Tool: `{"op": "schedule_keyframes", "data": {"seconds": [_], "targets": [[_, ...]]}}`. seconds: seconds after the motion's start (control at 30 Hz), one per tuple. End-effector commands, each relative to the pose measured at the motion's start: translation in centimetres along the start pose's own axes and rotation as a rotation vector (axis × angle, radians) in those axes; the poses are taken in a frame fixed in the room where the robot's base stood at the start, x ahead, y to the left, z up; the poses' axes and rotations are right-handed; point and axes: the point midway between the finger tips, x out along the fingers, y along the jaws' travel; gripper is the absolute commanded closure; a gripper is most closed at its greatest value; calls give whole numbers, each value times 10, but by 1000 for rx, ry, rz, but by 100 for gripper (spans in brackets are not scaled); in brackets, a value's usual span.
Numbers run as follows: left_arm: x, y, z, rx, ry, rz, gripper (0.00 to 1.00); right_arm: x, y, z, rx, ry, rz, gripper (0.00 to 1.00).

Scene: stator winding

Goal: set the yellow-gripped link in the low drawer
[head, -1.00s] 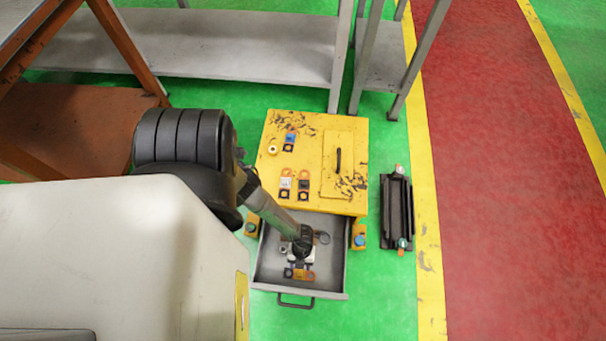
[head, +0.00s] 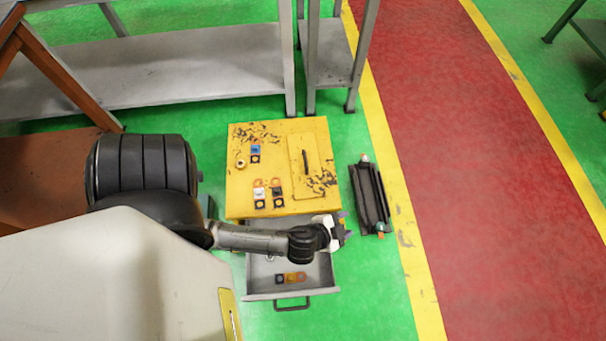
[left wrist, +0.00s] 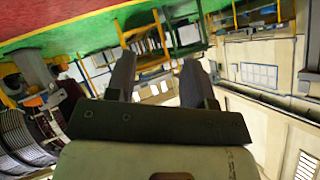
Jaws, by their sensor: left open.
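The low drawer (head: 318,274) of the yellow cabinet is pulled out. A small orange-yellow link with dark ends (head: 291,278) lies flat on its floor near the front, apart from my gripper. My left gripper (head: 344,229) is above the drawer's right rear side, turned to the right, open and empty. In the left wrist view its two fingers (left wrist: 158,68) stand apart with nothing between them. My left forearm hides the rear part of the drawer. My right gripper does not show.
The cabinet top (head: 240,205) carries a blue link (head: 255,152), a yellow ring (head: 240,162), a white link (head: 259,195) and an orange-and-black link (head: 277,193). A dark rack (head: 370,198) stands on the floor to the right. Grey tables stand behind.

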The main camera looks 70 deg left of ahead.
Motion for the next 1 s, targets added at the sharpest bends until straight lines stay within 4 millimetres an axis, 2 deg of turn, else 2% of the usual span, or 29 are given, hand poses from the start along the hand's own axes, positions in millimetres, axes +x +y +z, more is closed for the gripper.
{"op": "schedule_keyframes", "data": {"seconds": [0.07, 0.2, 0.3, 0.43, 0.6, 1.0], "targets": [[-23, -15, 6, -85, -164, 14, 52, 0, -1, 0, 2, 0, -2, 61], [-65, -22, 16, -148, -395, 136, 52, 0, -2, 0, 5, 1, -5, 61], [-94, -21, 18, -155, -498, 244, 52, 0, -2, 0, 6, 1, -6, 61], [-120, -19, 18, -144, -570, 355, 52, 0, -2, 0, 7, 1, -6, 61], [-135, -18, 17, -131, -603, 420, 52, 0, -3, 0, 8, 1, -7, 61], [-138, -19, 14, -130, -605, 424, 52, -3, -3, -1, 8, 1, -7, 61]]}}
